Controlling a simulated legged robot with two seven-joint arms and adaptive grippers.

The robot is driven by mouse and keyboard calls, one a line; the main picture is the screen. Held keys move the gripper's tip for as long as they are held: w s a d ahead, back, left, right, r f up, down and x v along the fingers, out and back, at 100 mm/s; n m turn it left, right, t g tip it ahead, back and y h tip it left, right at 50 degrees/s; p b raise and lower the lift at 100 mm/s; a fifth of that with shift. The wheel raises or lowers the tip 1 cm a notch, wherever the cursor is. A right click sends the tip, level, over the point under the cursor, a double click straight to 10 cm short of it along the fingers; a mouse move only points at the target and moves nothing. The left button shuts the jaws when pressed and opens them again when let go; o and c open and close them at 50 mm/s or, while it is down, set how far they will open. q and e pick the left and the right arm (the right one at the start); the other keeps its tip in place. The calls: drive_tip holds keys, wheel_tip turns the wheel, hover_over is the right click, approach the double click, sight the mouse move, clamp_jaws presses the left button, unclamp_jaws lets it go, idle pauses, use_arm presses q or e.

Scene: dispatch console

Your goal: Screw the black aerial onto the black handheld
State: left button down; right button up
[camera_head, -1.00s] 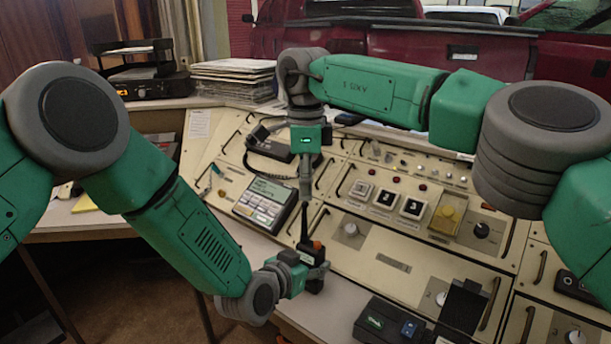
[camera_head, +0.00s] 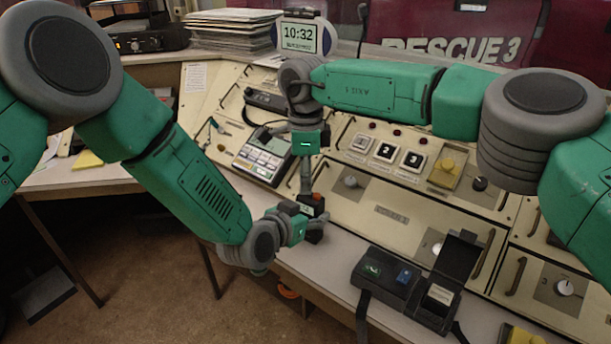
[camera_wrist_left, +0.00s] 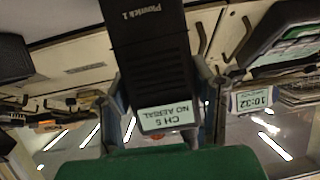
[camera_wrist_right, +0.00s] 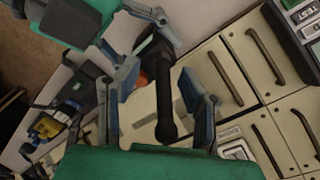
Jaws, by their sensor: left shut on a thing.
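The black handheld (camera_head: 314,231) is upright in my left gripper (camera_head: 304,222), which is shut on its body. In the left wrist view the handheld (camera_wrist_left: 146,50) fills the space between the fingers, and its label screen reads "CH 5 NO AERIAL". The black aerial (camera_wrist_right: 167,100) stands at the handheld's top end in the right wrist view; whether it is threaded in cannot be told. My right gripper (camera_head: 306,188) is above the handheld, pointing down. Its fingers are spread on both sides of the aerial, with gaps. In the head view the aerial is mostly hidden.
The cream console with drawer handles and numbered buttons (camera_head: 385,151) lies behind the grippers. A desk phone-like keypad unit (camera_head: 263,155) is left of my right gripper. A black open charger box (camera_head: 405,285) sits on the ledge at right. A clock (camera_head: 299,37) reads 10:32.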

clamp_jaws()
drive_tip(key=m, duration=0.8)
drive_tip(key=shift+s+a, duration=0.15)
drive_tip(key=shift+a, duration=0.05)
drive_tip(key=shift+o, duration=0.3)
unclamp_jaws()
